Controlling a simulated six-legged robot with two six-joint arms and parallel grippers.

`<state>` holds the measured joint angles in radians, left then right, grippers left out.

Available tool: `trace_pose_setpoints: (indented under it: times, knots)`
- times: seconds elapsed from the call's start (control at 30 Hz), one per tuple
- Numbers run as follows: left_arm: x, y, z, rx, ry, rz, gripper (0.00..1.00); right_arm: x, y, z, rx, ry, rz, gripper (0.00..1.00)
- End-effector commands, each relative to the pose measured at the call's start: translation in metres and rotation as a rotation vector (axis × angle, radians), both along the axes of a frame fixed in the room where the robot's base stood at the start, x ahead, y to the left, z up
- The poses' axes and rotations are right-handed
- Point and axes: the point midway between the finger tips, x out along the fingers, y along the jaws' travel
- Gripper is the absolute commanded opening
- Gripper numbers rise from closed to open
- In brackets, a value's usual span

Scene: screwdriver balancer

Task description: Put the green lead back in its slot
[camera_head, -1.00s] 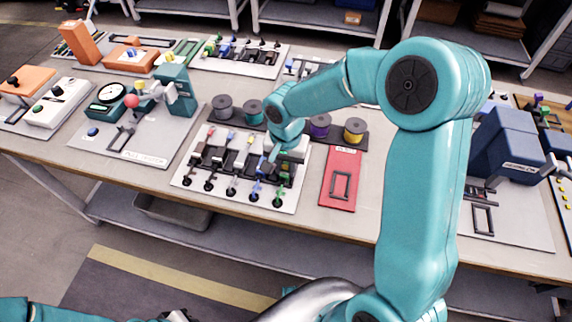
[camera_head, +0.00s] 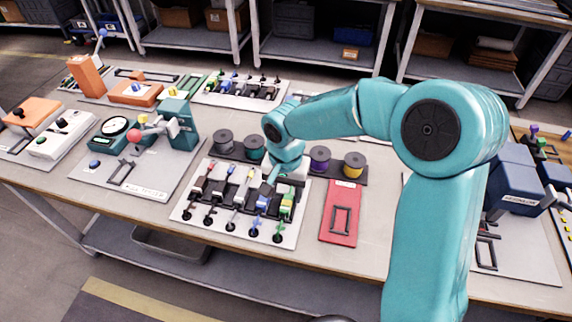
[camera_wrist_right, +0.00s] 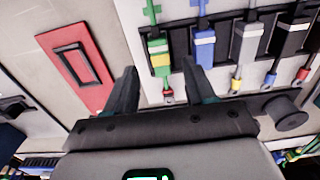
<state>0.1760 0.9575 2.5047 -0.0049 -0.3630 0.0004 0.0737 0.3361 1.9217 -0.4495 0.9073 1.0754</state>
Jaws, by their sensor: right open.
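The green lead (camera_head: 287,204) is at the right end of the row on the white lead board (camera_head: 190,212). In the right wrist view the green lead (camera_wrist_right: 158,47) has a green body with a yellow band and lies at the dark rack's end; I cannot tell whether it is fully seated. The blue lead (camera_wrist_right: 203,45) is beside it. My right gripper (camera_wrist_right: 159,68) is open, its fingertips spread to either side of the green lead's near end, with nothing visibly gripped. In the head view my right gripper (camera_head: 274,178) is partly hidden by its own wrist. My left gripper is not in view.
Cable spools (camera_head: 320,158) stand behind the board. A red plate (camera_head: 341,228) with a dark frame lies to the right. A clear table strip separates board and plate.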

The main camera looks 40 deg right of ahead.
Motion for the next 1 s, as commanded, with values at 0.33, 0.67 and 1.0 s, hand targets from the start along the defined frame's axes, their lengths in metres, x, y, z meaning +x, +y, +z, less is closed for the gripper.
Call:
trace_pose_setpoints:
  times: [0.33, 0.67, 1.0]
  knots:
    - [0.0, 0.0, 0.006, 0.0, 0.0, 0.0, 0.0, 0.001, 0.0, 0.09, 0.0, -0.005, 0.001, 0.55]
    - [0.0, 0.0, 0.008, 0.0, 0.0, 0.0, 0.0, 0.0, 0.0, 0.119, 0.001, -0.001, 0.001, 0.55]
    - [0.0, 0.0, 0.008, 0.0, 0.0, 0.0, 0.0, 0.0, 0.0, 0.119, 0.0, 0.0, 0.001, 0.55]
